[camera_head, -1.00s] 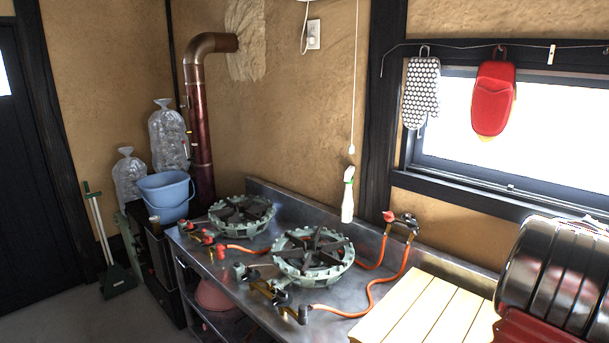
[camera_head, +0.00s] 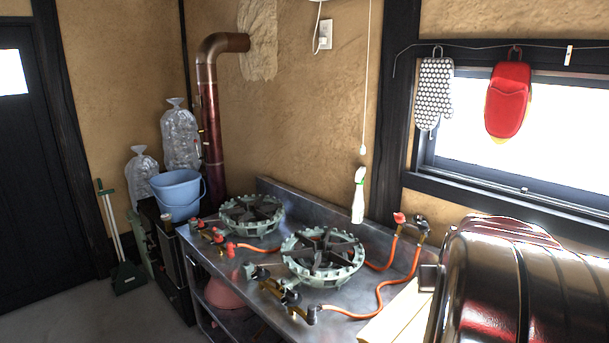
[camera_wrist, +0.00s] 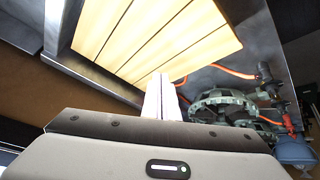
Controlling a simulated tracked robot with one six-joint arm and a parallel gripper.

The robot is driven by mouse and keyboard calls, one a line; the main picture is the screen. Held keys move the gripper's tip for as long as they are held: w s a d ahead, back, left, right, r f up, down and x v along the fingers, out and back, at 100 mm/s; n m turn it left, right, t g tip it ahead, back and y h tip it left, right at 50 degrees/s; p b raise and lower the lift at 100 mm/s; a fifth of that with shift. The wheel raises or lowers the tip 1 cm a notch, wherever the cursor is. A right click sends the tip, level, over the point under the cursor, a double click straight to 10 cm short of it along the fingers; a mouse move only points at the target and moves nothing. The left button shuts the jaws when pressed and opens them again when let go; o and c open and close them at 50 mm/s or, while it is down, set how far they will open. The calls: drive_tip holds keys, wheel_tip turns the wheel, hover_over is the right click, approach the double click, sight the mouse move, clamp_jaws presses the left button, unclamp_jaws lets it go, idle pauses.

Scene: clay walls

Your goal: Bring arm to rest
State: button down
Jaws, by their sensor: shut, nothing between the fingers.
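In the wrist view, my gripper (camera_wrist: 161,98) shows as two pale fingers side by side, shut and empty. A slatted pale wooden board (camera_wrist: 150,40) lies beyond the fingertips in that view; I cannot tell the gap between them. In the head view, my glossy dark arm fills the lower right and hides most of the board (camera_head: 385,325). The fingers cannot be made out in the head view.
Two green gas burners (camera_head: 322,257) (camera_head: 251,213) stand on the steel counter (camera_head: 262,258), with orange hoses (camera_head: 380,297) beside the board. Oven mitts (camera_head: 434,92) (camera_head: 508,100) hang before the window. A blue bucket (camera_head: 176,193) stands at left.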

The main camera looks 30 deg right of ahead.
drive_tip(key=a+r+n+y, duration=0.1)
drive_tip(key=a+n, duration=0.1)
drive_tip(key=a, duration=1.2)
drive_tip(key=s+a+r+n+t+y, duration=0.1)
drive_tip(key=a+r+n+y, duration=0.1)
drive_tip(key=a, duration=1.3)
drive_tip(key=s+a+r+n+y, duration=0.1)
drive_tip(key=a+n, duration=0.3)
drive_tip(key=a, duration=1.1)
drive_tip(key=shift+a+r+t+y, duration=0.2)
drive_tip(key=shift+r+t+y, duration=0.15)
drive_tip(key=shift+r, duration=0.35)
